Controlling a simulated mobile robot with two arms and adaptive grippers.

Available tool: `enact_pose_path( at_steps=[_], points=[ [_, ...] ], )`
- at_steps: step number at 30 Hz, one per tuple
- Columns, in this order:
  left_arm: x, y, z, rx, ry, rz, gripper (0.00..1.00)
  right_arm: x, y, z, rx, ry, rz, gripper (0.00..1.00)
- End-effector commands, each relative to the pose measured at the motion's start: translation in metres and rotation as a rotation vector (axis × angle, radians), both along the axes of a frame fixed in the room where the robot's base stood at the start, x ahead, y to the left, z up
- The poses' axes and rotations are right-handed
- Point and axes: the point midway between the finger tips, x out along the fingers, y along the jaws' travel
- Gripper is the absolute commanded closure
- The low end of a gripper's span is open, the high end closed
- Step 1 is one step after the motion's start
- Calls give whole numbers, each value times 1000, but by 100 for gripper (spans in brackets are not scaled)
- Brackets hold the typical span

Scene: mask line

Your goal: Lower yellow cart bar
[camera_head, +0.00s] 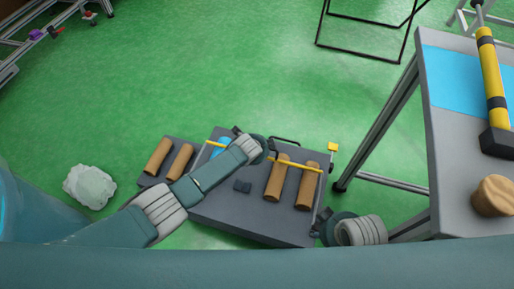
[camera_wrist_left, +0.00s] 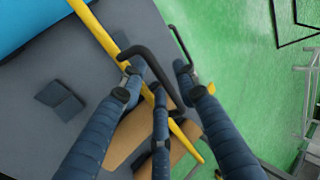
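The yellow bar (camera_head: 298,164) spans the top of the grey cart (camera_head: 232,207), over brown cylinders (camera_head: 306,187) and a blue item (camera_head: 218,147). My left gripper (camera_head: 262,143) is above the bar at the cart's far side. In the left wrist view, its fingers (camera_wrist_left: 158,78) are spread apart over the yellow bar (camera_wrist_left: 96,28) and a bent black handle (camera_wrist_left: 148,62); I cannot tell whether they touch either. My right gripper (camera_head: 324,228) is at the cart's near right corner, its fingers mostly hidden.
A grey table (camera_head: 446,160) stands at right, with a yellow-black tool (camera_head: 491,75) and a brown lump (camera_head: 493,196) on it. A translucent bag (camera_head: 90,186) lies on the green floor at left. A black frame (camera_head: 365,50) stands at the back.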

Motion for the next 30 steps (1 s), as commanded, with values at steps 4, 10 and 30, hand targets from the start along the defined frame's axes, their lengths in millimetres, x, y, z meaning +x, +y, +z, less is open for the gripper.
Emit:
enact_pose_path(
  at_steps=[4,10,30],
  points=[
    [-10,4,13,1,-1,-2,69,0,0,0,0,0,0,62],
    [-25,9,36,1,-1,-2,69,0,0,0,-1,0,0,62],
    [-59,19,86,2,0,-1,69,0,0,0,-1,-1,0,62]
  ],
)
